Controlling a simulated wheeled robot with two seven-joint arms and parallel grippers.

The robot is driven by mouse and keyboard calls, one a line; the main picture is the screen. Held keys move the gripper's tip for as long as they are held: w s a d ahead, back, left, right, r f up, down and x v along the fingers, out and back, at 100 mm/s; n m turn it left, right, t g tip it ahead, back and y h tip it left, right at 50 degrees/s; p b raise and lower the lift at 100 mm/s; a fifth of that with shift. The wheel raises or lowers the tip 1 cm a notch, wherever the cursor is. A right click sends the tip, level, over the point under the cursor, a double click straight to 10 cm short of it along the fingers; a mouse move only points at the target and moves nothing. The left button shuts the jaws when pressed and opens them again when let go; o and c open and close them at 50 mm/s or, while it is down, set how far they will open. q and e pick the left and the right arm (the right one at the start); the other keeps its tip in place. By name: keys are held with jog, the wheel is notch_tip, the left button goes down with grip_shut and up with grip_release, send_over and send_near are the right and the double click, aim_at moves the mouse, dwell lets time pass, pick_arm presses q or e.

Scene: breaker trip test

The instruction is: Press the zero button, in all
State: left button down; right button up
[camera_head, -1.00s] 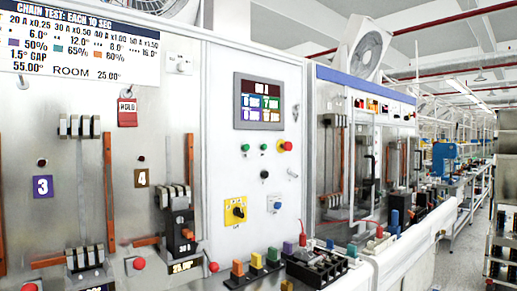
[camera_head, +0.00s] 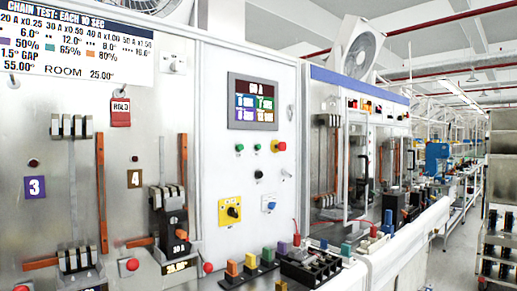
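The white control panel (camera_head: 225,75) stands upright in the middle of the head view. It carries a screen (camera_head: 253,102) with coloured tiles. Lower down are a black rotary knob on a yellow plate (camera_head: 232,213) and a blue control (camera_head: 270,204). I cannot read a label that tells which one is the zero button. Neither of my grippers is in view.
Breakers (camera_head: 170,220) and red buttons (camera_head: 129,265) sit on the metal panel at left. Coloured terminal blocks (camera_head: 266,256) and a black block (camera_head: 306,266) stand on the ledge below. A shelf rack (camera_head: 499,215) stands at far right, with an aisle beside it.

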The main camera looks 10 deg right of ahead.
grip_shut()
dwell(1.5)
